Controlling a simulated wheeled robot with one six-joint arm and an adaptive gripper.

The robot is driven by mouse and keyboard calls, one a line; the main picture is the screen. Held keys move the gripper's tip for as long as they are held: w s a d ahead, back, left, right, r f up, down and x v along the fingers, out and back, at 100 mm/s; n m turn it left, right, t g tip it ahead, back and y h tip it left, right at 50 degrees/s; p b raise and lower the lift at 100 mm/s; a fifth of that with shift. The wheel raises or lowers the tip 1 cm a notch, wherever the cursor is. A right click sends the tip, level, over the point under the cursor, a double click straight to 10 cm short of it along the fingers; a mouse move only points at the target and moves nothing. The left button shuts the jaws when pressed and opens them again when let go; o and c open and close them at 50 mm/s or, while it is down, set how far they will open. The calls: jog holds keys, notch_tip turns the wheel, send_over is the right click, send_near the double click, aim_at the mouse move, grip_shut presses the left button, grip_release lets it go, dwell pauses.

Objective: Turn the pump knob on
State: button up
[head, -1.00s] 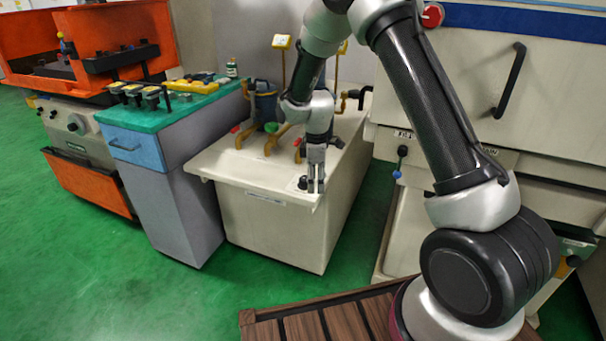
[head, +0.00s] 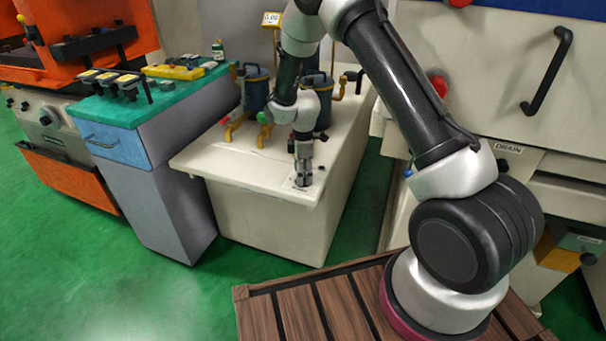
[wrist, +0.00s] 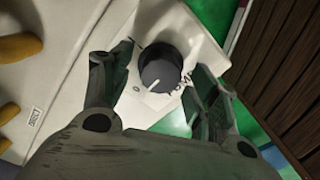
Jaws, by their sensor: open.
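The pump knob (wrist: 160,68) is a round black dial with a white pointer line, on a pale panel with printed marks, one of them a "0". It shows in the wrist view between the two fingers of my gripper (wrist: 155,72). The fingers are open and stand on either side of the knob, with a gap visible on both sides. In the head view my gripper (head: 303,180) points down at the front corner of the cream tank top (head: 245,178). There the gripper hides most of the knob.
Blue pump canisters (head: 257,90) with yellow pipes stand behind on the tank top. A teal-topped cabinet (head: 150,105) with dark tools is at left. A large cream machine (head: 490,65) with a black handle stands at right. Wooden slats (head: 300,310) lie in front.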

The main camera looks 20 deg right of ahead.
jog(key=shift+f, duration=0.5)
jog(key=c, duration=1)
